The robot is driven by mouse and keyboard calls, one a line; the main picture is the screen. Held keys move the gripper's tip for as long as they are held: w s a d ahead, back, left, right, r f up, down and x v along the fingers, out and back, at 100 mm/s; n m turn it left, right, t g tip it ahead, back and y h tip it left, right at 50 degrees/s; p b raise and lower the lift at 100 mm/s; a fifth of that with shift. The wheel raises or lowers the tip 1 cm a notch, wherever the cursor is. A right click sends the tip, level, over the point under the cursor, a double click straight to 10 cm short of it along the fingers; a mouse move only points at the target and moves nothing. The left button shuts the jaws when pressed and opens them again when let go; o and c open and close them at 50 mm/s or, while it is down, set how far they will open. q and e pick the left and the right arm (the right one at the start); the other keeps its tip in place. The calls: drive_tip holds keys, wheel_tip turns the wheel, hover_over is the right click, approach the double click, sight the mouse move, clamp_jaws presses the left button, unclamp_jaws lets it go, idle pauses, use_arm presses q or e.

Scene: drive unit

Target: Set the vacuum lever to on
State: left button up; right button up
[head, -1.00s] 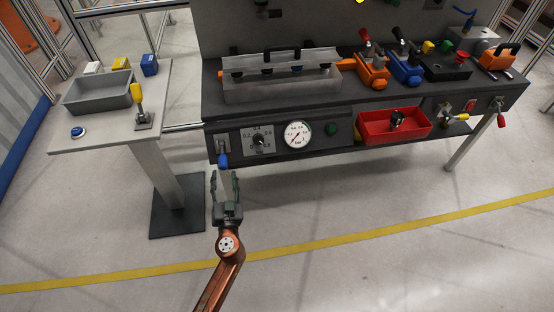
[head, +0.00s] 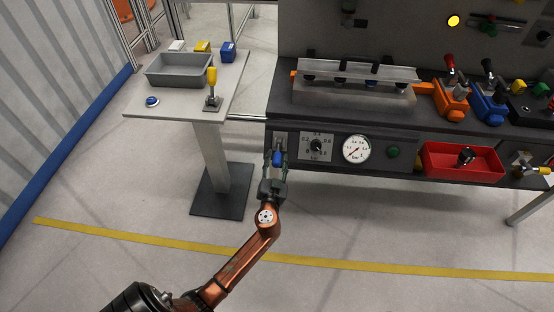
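A blue-handled lever (head: 277,158) hangs downward from a plate at the left end of the bench's dark front panel, beside a dial knob and a pressure gauge. I cannot read a label naming it the vacuum lever. My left gripper (head: 276,160) is at this lever, pointing up toward it, with one finger on each side of the blue handle. The fingers look apart; contact with the handle cannot be made out. My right gripper is out of view.
The dial knob (head: 316,147), gauge (head: 357,149) and green button (head: 393,152) sit right of the lever. A red tray (head: 432,162) is farther right. A side table (head: 180,107) at left carries a grey bin (head: 180,76) and a yellow-handled lever (head: 212,85). Floor in front is clear.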

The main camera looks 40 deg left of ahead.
use_arm(q)
clamp_jaws()
idle(0.6)
